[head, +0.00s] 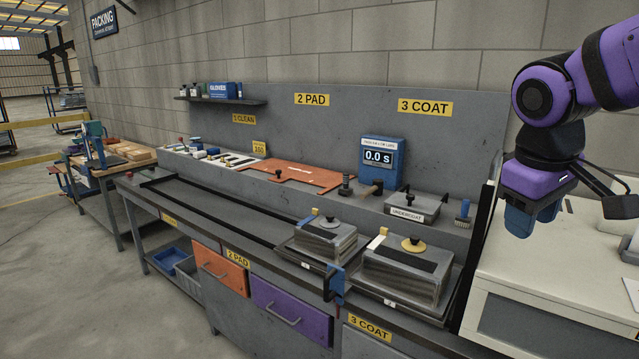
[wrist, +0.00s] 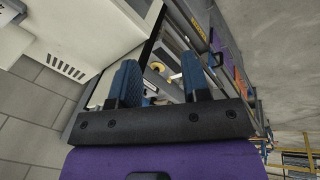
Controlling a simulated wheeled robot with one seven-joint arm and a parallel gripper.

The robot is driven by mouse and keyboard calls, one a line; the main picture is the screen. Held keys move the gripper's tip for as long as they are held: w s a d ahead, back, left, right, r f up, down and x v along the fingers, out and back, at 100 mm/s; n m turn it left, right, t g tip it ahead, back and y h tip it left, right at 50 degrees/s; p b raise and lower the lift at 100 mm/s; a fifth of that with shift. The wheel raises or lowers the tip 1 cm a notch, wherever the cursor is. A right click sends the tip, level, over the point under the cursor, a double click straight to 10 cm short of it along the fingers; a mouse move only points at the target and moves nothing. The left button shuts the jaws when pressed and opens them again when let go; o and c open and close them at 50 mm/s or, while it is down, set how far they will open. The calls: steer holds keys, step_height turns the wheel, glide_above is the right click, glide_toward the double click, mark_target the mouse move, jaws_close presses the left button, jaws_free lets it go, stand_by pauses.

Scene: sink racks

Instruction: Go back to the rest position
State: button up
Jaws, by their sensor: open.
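My gripper (head: 530,216) hangs at the right of the head view, blue fingers pointing down. It is beside the right end of the grey workbench and near a white cabinet (head: 540,262). In the wrist view its two blue fingers (wrist: 160,82) stand apart with nothing held between them. My purple arm comes in from the upper right of the head view.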

steer(key=s+m+t+y, duration=0.2)
steer(key=s+m+t, duration=0.1)
steer(key=s, duration=0.8)
steer(key=shift+d+r+m, duration=0.15)
steer(key=shift+d+m, duration=0.15)
steer(key=shift+m, duration=0.4)
